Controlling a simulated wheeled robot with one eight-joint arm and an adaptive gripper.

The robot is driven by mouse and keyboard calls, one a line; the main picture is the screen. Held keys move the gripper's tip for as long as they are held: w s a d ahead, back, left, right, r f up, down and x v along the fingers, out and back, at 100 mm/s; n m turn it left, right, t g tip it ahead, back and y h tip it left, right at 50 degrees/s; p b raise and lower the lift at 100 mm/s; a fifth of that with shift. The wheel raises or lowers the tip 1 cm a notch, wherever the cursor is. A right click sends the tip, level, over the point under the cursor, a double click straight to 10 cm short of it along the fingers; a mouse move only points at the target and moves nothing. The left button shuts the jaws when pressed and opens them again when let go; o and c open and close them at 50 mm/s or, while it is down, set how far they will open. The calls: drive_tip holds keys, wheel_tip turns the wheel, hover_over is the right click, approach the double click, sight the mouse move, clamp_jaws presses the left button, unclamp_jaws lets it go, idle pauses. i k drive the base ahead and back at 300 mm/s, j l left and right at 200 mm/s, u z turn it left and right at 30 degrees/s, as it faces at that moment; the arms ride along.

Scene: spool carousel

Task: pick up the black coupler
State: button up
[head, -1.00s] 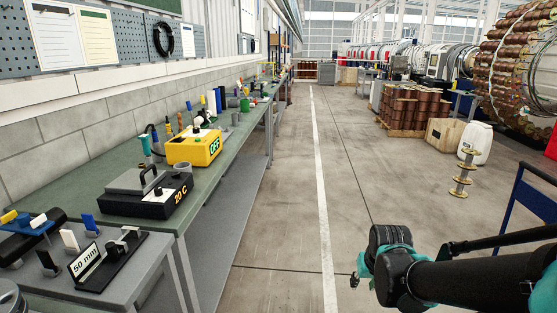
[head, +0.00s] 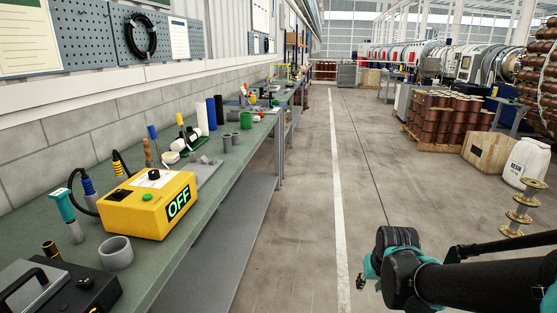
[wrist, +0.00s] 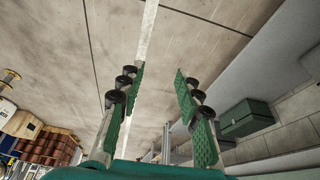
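I cannot make out a black coupler for sure in either view. The workbench (head: 215,205) runs along the left in the head view and holds several short pipe pieces. A grey ring-like piece (head: 116,253) stands in front of the yellow box. Smaller grey pieces (head: 227,144) and a green one (head: 246,121) stand farther along. My gripper (wrist: 160,105) is open in the wrist view, with nothing between its green-padded fingers. In the head view it is at the lower right, over the floor and away from the bench.
The yellow box marked OFF (head: 150,205) and a black box with a handle (head: 62,290) stand on the near bench. Blue and white cylinders (head: 201,116) stand farther back. The aisle floor (head: 300,215) is clear. A white container (head: 526,162) and spool stand (head: 520,208) are at right.

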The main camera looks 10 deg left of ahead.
sight(193, 135)
drive_tip(key=i+l+u, duration=0.1)
drive_tip(key=i+u, duration=0.3)
drive_tip(key=i+l+u, duration=0.25)
drive_tip(key=i+u, duration=0.2)
drive_tip(key=i+l+u, duration=0.8)
drive_tip(key=k+l, duration=0.05)
drive_tip(key=k, duration=0.05)
